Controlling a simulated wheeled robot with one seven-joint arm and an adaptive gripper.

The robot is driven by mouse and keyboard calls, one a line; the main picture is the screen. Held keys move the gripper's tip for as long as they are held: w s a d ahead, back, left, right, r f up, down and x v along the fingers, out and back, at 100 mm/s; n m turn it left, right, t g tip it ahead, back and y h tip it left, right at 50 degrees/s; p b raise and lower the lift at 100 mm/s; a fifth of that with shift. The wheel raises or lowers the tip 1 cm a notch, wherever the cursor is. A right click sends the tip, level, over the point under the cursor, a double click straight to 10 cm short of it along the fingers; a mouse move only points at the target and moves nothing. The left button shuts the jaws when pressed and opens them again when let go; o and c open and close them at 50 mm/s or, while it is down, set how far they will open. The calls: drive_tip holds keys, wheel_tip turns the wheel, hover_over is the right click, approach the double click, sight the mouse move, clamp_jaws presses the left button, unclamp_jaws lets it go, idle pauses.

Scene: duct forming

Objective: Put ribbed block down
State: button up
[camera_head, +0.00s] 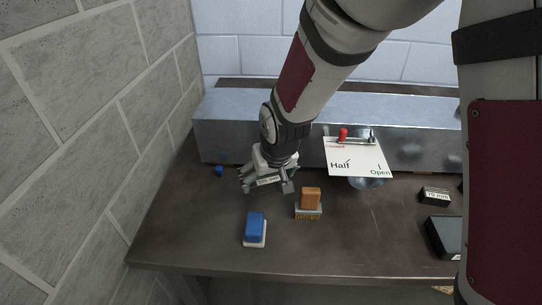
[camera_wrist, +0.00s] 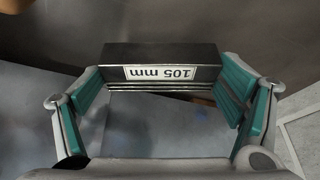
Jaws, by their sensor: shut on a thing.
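The ribbed block (camera_wrist: 160,58) is dark, with grooved lower edges and a white "105 mm" label that reads upside down in the wrist view. My gripper (camera_wrist: 162,92) is shut on it, with the teal finger pads at its two ends. In the head view, my gripper (camera_head: 267,186) is over the left part of the table, in front of the metal duct, and the block's pale label (camera_head: 268,181) shows between the fingers. The fingers hide much of the block there. I cannot tell whether its underside touches the table.
A blue-topped block (camera_head: 255,227) and an orange-brown block on a pale base (camera_head: 310,199) stand nearby. The metal duct (camera_head: 230,122) runs along the back, with a white Half/Open plate (camera_head: 350,157). A "70 mm" block (camera_head: 434,195) is at right. Bare table (camera_head: 185,225) lies front left.

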sight(269, 182)
drive_tip(key=shift+f, duration=1.4)
drive_tip(key=shift+f+b, duration=0.15)
drive_tip(key=shift+b, duration=0.15)
drive_tip(key=o, duration=1.6)
drive_tip(key=shift+c, duration=0.2)
